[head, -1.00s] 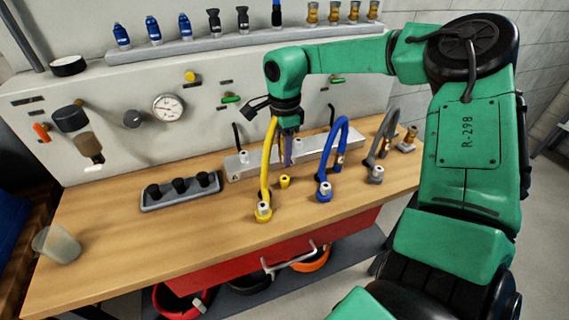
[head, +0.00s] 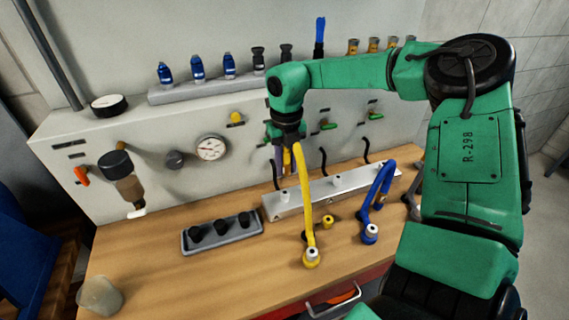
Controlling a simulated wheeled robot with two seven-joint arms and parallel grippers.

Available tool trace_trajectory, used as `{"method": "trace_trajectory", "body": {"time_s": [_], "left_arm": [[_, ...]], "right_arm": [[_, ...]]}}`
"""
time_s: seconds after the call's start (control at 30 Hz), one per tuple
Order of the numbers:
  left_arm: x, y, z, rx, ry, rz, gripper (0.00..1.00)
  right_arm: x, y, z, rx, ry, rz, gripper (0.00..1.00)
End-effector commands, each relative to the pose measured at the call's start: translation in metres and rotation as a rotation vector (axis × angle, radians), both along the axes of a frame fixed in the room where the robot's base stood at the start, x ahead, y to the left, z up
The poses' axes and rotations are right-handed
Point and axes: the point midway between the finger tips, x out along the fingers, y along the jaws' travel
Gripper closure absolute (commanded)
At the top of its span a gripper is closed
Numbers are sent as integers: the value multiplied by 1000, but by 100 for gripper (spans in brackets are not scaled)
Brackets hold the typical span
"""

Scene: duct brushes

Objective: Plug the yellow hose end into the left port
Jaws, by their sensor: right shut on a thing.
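My right gripper (head: 285,150) is shut on the upper end of the yellow hose (head: 304,195). It holds this end above the left part of the metal port block (head: 315,196). The hose runs down to its yellow collar and pale fitting on the bench. The held tip is hard to make out against the fingers. The left port (head: 283,195) is a short pale stub on the block, just below the gripper; I see a gap between them. A small empty yellow ring (head: 327,221) stands on the bench in front of the block. My left gripper is out of view.
A looped blue hose (head: 380,190) stands right of the yellow one, with a grey hose beyond. A grey tray with black caps (head: 221,234) lies to the left. A panel with a gauge (head: 210,148) rises behind.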

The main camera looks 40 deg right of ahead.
Motion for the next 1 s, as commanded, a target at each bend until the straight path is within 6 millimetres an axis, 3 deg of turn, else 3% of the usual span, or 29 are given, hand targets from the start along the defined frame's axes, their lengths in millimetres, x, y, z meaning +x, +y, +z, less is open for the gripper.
{"method": "trace_trajectory", "body": {"time_s": [0.23,0.4,0.7,1.0], "left_arm": [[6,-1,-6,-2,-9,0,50],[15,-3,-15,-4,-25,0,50],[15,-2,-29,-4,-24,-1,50],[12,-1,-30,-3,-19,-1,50]], "right_arm": [[0,0,-10,0,0,2,100],[0,0,-27,1,0,3,100],[0,0,-54,1,-1,3,100],[0,0,-58,0,-1,3,100]]}}
